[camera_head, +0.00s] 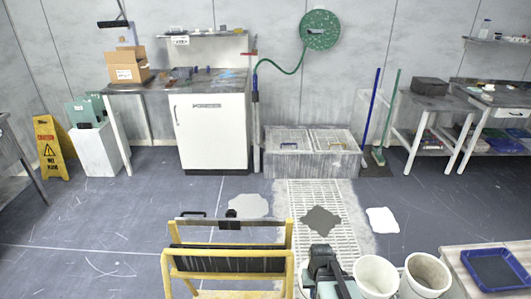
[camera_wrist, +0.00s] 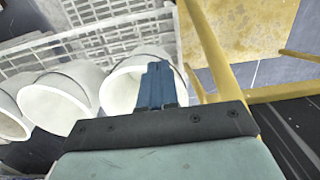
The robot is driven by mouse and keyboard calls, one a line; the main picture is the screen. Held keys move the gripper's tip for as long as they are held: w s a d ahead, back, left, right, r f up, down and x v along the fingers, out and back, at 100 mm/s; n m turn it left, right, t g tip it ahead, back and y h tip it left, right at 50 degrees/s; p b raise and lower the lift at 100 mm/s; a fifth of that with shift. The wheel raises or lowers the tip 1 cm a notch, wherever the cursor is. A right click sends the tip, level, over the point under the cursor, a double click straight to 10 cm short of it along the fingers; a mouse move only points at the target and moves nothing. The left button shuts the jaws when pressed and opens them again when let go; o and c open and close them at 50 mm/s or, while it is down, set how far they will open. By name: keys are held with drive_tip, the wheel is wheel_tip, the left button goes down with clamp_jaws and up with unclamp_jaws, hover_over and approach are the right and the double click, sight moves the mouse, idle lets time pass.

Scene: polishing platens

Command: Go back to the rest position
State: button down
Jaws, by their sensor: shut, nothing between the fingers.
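My gripper (camera_wrist: 160,68) shows in the wrist view as two blue fingers pressed together, with nothing between them. The fingers overlap the nearest white bucket (camera_wrist: 118,88) in that picture; I cannot tell how far above or beside it they are. In the head view part of my arm (camera_head: 325,265) shows at the bottom, between a yellow frame and the white buckets. The fingertips cannot be made out there.
The yellow frame (camera_head: 291,250) stands left of my arm; its rail (camera_wrist: 213,50) runs close by in the wrist view. White buckets (camera_head: 376,275) stand to the right, beside a table with a blue tray (camera_head: 495,268). Open floor (camera_head: 110,225) lies at left.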

drive_tip(key=s+f+g, duration=0.3)
drive_tip(key=s+f, duration=0.6)
drive_tip(key=s, duration=0.5)
drive_tip(key=s+f+g, duration=0.3)
drive_tip(key=s+f, duration=0.6)
drive_tip(key=s, duration=0.5)
drive_tip(key=shift+f, duration=0.15)
idle(0.6)
